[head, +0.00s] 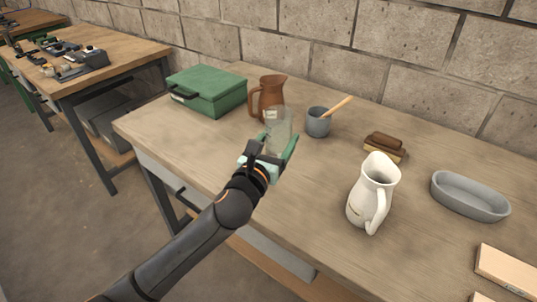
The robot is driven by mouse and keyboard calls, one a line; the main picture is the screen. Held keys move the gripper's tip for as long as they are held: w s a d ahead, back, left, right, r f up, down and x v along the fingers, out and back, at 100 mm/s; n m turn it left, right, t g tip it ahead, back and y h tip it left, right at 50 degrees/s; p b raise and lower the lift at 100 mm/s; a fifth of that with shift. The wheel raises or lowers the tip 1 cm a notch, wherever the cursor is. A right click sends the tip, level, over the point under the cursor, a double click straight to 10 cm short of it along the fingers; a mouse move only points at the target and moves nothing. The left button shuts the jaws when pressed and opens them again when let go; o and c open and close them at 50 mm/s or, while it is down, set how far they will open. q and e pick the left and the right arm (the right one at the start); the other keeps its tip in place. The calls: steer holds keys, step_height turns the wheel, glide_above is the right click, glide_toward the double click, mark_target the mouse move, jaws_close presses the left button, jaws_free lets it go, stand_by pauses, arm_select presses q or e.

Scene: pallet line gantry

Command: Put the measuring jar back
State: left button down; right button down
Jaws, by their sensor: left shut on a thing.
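The measuring jar (281,122) is a clear, glassy vessel in the middle of the head view. My left gripper (278,147) is shut on the measuring jar, with a green finger along its right side. The jar looks upright, in front of the brown jug and left of the grey mortar in the picture. I cannot tell whether its base touches the bench, because the gripper hides its lower part. My right gripper does not show.
On the wooden workbench (300,210) stand a green case (207,90), a brown jug (268,98), a grey mortar with pestle (318,123), a brush (384,147), a white pitcher (371,195) and a grey oval dish (469,196). The bench's left front is clear.

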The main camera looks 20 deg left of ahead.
arm_select(q)
steer(key=w+a+f, duration=0.1)
steer(key=f, duration=0.1)
steer(key=w+a+f+b, duration=0.1)
steer(key=w+f, duration=0.1)
steer(key=w+a+f, duration=0.2)
steer(key=shift+w+f+b, duration=0.2)
steer(key=shift+f+b, duration=0.05)
steer(key=shift+b, duration=0.05)
steer(key=shift+w+a+f+b, duration=0.15)
steer(key=shift+f+b, duration=0.2)
steer(key=shift+f, duration=1.3)
jaws_free()
steer(key=shift+f, duration=0.15)
steer(key=s, duration=0.4)
steer(key=s+a, duration=0.1)
steer(key=s, duration=0.7)
steer(key=shift+a, duration=0.15)
